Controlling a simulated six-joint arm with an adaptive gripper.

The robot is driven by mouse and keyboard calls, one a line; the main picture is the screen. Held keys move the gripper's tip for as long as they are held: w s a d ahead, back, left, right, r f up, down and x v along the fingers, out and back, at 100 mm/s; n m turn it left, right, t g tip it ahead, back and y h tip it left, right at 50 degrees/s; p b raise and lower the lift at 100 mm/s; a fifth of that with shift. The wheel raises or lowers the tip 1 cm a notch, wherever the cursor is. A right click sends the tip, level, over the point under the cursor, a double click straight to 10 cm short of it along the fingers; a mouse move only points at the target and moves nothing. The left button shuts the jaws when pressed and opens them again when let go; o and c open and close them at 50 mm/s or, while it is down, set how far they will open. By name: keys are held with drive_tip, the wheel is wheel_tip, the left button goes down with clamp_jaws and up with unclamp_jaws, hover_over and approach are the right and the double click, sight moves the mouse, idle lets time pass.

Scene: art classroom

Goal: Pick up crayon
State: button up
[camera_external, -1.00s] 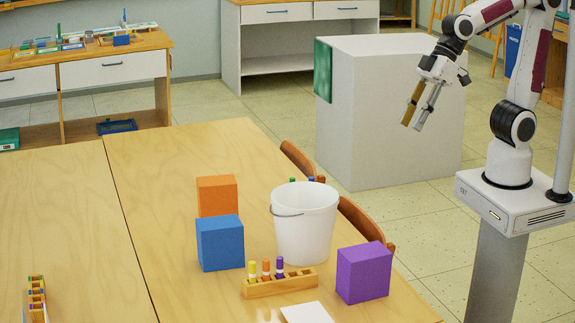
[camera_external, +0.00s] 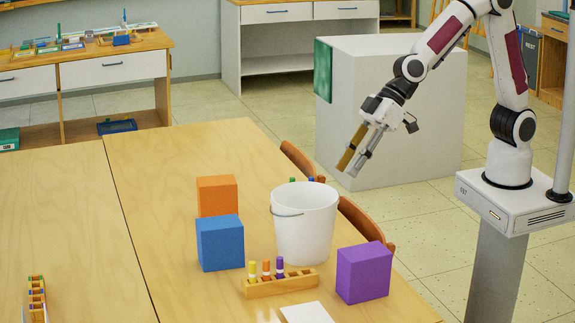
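Three crayons stand upright in a wooden holder (camera_external: 282,285) near the table's front right: a yellow crayon (camera_external: 252,271), an orange crayon (camera_external: 266,268) and a purple crayon (camera_external: 280,267). The tips of a green crayon (camera_external: 292,180) and a blue crayon (camera_external: 311,180) show behind the bucket; the rest of them is hidden. My gripper (camera_external: 350,167) points down and to the left, high up and to the upper right of the bucket, apart from every crayon. Its two fingers lie close side by side in this view, and their gap is hard to judge.
A white bucket (camera_external: 304,225) stands behind the holder. An orange block (camera_external: 216,195) and a blue block (camera_external: 220,243) are left of it, a purple block (camera_external: 363,272) right. A white sheet (camera_external: 306,313) lies in front. The table's left part (camera_external: 150,200) is mostly clear.

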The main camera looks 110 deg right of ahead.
drive_tip(key=d+x, duration=0.1)
drive_tip(key=x, duration=1)
drive_tip(key=t+h, duration=0.1)
drive_tip(key=h, duration=0.1)
approach(279, 263)
drive_tip(key=shift+w+d+f+m, duration=0.1)
drive_tip(key=shift+w+f+m, duration=0.15)
drive_tip(key=shift+f, duration=0.3)
drive_tip(key=shift+w+d+f+m, duration=0.15)
drive_tip(key=shift+w+f, duration=0.15)
drive_tip(key=shift+f, duration=0.25)
drive_tip(key=shift+w+f, duration=0.15)
drive_tip(key=shift+f, duration=0.05)
drive_tip(key=shift+x, duration=1.05)
drive_tip(key=shift+w, duration=0.1)
drive_tip(key=shift+x, duration=2.5)
drive_tip(key=shift+d, duration=0.1)
clamp_jaws()
